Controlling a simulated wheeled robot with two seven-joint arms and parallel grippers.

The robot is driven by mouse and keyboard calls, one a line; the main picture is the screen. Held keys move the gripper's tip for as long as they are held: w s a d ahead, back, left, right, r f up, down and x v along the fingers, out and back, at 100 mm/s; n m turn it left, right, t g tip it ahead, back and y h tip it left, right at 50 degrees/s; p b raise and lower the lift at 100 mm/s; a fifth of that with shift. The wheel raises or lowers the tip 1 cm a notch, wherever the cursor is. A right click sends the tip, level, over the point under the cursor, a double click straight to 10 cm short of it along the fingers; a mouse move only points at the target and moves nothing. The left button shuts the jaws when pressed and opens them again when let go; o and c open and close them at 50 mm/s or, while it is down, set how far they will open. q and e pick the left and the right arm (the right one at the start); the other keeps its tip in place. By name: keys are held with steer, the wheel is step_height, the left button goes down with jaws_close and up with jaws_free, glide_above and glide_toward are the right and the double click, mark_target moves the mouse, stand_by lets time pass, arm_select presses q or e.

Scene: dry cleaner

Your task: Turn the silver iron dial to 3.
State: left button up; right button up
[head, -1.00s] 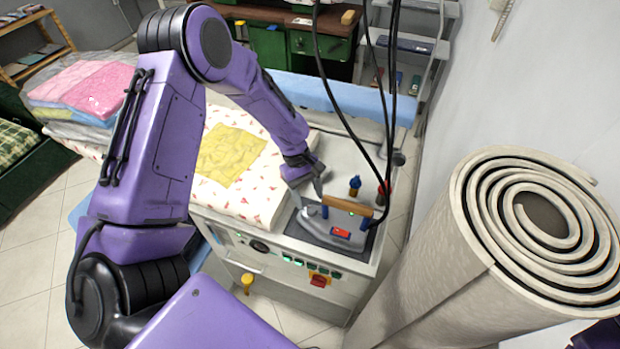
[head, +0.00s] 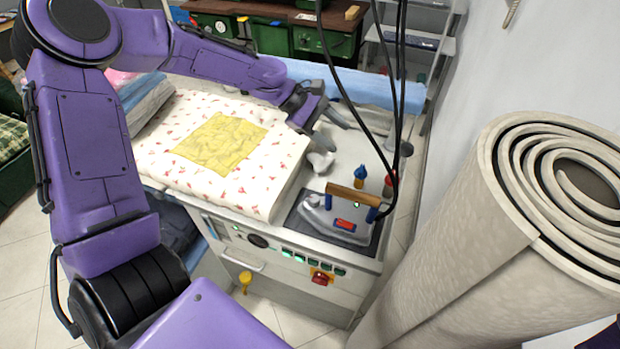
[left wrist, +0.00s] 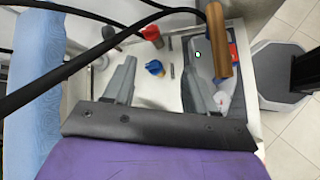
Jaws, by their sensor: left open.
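The silver iron (head: 318,218) sits on a dark pad at the front right of the workstation. It has a wooden handle (head: 352,194) and a red and blue patch (head: 344,224) on top. In the left wrist view the iron (left wrist: 203,62) is at the right finger, partly covered by it. No dial number is readable on the iron. My left gripper (head: 341,138) is open and empty, above the workstation behind the iron, apart from it in the head view. In the left wrist view its fingers (left wrist: 160,52) are spread wide. My right gripper is out of view.
Black cables (head: 385,110) hang over the area. A padded board with a yellow cloth (head: 220,143) lies left. A large beige roll (head: 450,240) stands right. A button panel (head: 290,258) faces front.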

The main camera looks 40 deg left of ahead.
arm_select(q)
steer(key=w+a+r+n+t+b, duration=0.2)
steer(key=w+r+n+t, duration=0.4)
steer(key=n, duration=0.4)
steer(key=n+g+y+b, duration=0.35)
steer(key=n+g, duration=0.55)
steer(key=n, duration=2.1)
glide_toward(313, 198)
steer(key=shift+n+y, duration=0.3)
steer(key=shift+y, duration=0.15)
steer(key=x, duration=0.3)
steer(key=p+x, duration=0.1)
steer(key=x, duration=0.4)
steer(key=shift+w+d+f, duration=0.1)
steer(key=shift+d+f, duration=0.05)
steer(key=shift+d, duration=0.4)
steer(key=c, duration=1)
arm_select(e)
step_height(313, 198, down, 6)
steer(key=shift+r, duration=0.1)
